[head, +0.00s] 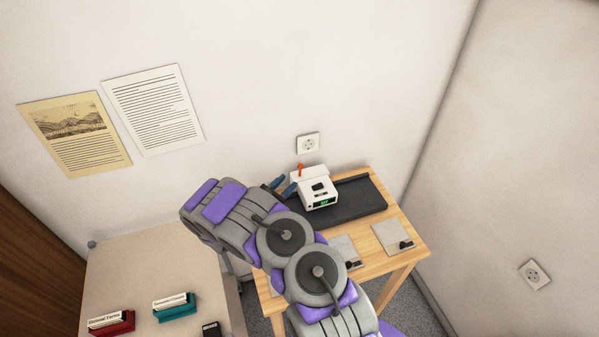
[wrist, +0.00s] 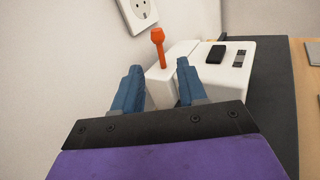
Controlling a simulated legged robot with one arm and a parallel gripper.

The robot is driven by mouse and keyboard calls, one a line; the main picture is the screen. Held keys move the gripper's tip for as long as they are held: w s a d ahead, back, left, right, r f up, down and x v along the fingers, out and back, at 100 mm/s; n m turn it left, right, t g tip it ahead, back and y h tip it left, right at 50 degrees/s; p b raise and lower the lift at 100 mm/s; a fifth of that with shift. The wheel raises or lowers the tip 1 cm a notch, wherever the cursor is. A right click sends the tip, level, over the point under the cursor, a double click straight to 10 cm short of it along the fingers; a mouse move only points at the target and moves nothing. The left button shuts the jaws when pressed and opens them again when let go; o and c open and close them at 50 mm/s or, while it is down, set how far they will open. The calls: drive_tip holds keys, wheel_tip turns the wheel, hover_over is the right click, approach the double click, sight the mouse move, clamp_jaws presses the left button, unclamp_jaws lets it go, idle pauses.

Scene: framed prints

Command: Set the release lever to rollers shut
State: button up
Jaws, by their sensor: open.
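The release lever (wrist: 158,46) is a short orange handle, standing up at the wall-side end of a white machine (wrist: 237,65). In the head view the lever (head: 301,168) shows small above the white machine (head: 318,189), which has a green display on its front. My gripper (wrist: 157,71) is open with its two blue fingers pointing toward the lever. In the wrist view the lever appears between and just beyond the fingertips, apart from them. In the head view my gripper (head: 279,185) is beside the machine's left side, partly hidden by my arm.
The machine stands on a dark mat (head: 357,199) on a wooden table (head: 412,236). Two pale boards (head: 392,235) lie at the front. A wall socket (wrist: 139,11) is close behind the lever. A beige table (head: 150,262) at left holds red and teal boxes.

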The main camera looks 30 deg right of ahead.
sight(300, 176)
drive_tip(key=b+x, duration=0.1)
drive_tip(key=x, duration=0.7)
drive_tip(key=shift+w+d, duration=0.15)
drive_tip(key=shift+d, duration=0.2)
clamp_jaws()
